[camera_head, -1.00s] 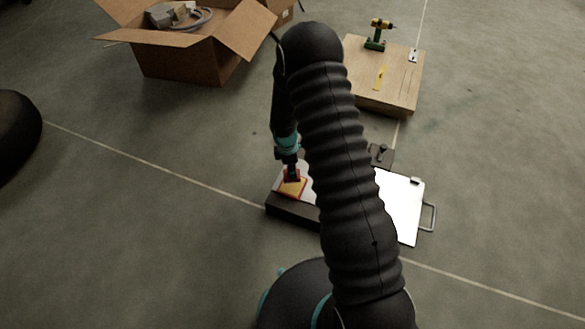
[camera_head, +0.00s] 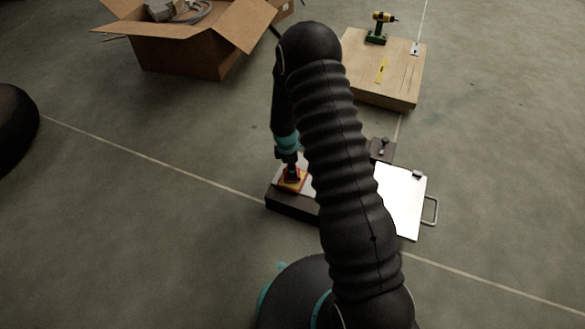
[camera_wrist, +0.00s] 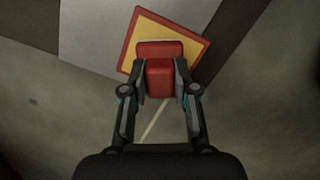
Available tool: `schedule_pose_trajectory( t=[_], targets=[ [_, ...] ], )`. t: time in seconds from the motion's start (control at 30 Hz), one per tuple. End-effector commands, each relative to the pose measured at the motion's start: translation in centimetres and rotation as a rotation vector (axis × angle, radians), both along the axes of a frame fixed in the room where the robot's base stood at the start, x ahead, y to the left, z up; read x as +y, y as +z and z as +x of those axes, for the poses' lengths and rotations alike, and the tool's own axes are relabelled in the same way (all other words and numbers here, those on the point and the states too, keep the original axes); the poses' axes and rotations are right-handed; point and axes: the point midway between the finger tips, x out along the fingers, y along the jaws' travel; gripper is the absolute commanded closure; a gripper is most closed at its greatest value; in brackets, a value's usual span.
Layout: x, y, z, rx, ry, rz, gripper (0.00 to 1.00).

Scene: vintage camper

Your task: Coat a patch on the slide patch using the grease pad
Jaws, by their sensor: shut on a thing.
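The slide patch (camera_wrist: 170,32) is a yellow square with a red border, lying on a pale plate (camera_wrist: 92,32) on a dark block. In the head view the patch (camera_head: 287,186) is left of my arm, partly hidden under my gripper (camera_head: 291,174). My gripper (camera_wrist: 160,88) is shut on the red grease pad (camera_wrist: 160,76), with one finger on each side of its grip. The pad overlaps the patch in the wrist view and hides its middle and near part. I cannot tell whether pad and patch touch.
A white board (camera_head: 402,200) with a metal handle (camera_head: 431,210) lies right of my arm, beside a small dark block (camera_head: 382,149). An open cardboard box (camera_head: 185,55) is at back left. The left floor is mostly clear.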

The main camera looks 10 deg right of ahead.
Motion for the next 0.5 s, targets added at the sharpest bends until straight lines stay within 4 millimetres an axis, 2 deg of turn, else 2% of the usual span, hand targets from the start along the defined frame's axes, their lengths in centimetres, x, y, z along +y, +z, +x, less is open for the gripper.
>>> schedule_pose_trajectory(
  t=[0.5],
  targets=[
    [-0.01, -0.39, 0.01, 0.000, 0.000, 0.000, 0.99]
  ],
)
